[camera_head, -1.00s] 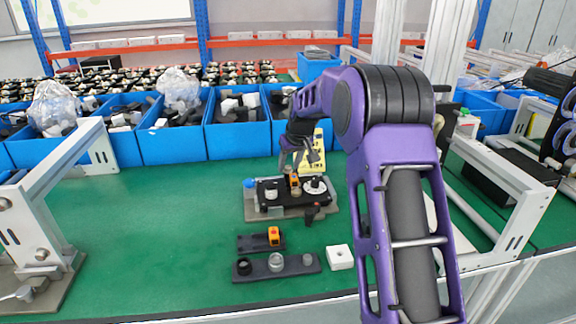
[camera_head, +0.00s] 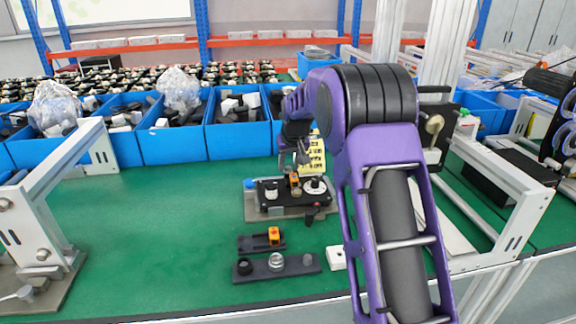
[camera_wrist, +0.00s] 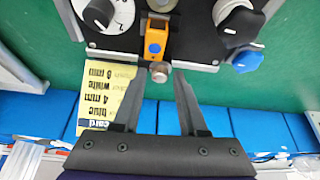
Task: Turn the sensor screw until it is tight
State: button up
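The orange sensor (camera_wrist: 156,40) stands on a black fixture plate (camera_wrist: 120,44); it also shows in the head view (camera_head: 295,181). A small silver-brown screw (camera_wrist: 159,72) sits at the sensor's near end in the wrist view. My gripper (camera_wrist: 159,82) is open, its two dark fingers apart on either side of the screw's line. The screw shows between or just beyond the fingertips, with a gap on each side. I cannot tell whether the fingertips are level with it. In the head view my gripper (camera_head: 301,160) hangs just behind the sensor, partly hidden by my arm.
A dial with a black knob (camera_wrist: 98,12), another black knob (camera_wrist: 242,24) and a blue knob (camera_wrist: 246,62) flank the sensor. A yellow card (camera_wrist: 104,100) lies close by. Blue bins (camera_head: 237,137) line the back. Dark holders (camera_head: 300,263) lie in front; green table is clear left.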

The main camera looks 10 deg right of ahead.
aim_at(289, 168)
dwell(0.3)
jog(key=shift+r+p, duration=1.85)
jog(key=shift+r, duration=0.7)
